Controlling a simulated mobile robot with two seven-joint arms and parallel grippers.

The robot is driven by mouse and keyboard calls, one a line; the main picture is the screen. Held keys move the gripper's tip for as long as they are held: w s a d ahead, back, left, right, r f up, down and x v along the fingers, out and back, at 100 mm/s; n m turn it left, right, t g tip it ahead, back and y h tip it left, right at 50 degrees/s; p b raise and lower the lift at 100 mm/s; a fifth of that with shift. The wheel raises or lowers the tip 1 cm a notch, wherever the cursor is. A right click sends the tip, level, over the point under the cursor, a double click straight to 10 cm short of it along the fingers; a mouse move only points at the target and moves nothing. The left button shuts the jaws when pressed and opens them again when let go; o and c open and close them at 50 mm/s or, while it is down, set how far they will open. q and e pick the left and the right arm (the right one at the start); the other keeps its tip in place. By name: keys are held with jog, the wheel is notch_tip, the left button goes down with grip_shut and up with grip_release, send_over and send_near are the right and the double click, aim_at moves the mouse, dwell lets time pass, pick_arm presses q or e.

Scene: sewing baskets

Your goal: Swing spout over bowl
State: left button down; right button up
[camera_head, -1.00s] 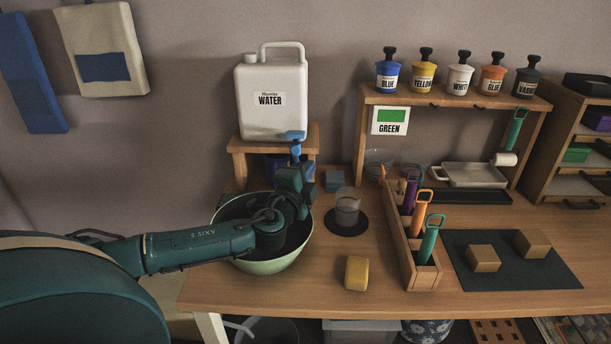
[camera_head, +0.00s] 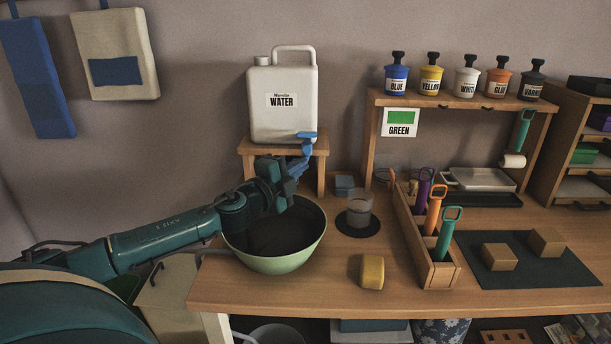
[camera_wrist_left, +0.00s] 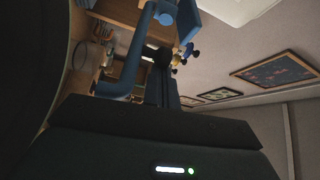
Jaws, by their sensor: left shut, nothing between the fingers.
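The white water jug (camera_head: 283,104) stands on a small wooden stand behind the bowl. Its blue spout (camera_head: 307,137) is at the jug's lower right, partly hidden by my left gripper. The green bowl (camera_head: 275,263) sits on the table below, in front of the stand. My left gripper (camera_head: 298,166) is shut with nothing in it, just below the spout and above the bowl's back rim. In the left wrist view a blue pipe (camera_wrist_left: 130,62) passes close by the dark fingers (camera_wrist_left: 160,82). I cannot tell whether they touch. My right gripper is not in view.
A yellow block (camera_head: 372,272) lies near the front edge. A wooden rack (camera_head: 410,235) of coloured-handled tools is farther right. A shelf (camera_head: 445,101) holds labelled pots.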

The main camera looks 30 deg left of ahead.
pick_arm(q)
jog(key=shift+s+a, duration=0.15)
jog(key=shift+a, duration=0.3)
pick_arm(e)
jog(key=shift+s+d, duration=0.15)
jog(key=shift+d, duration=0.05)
pick_arm(q)
jog(key=shift+a, duration=0.15)
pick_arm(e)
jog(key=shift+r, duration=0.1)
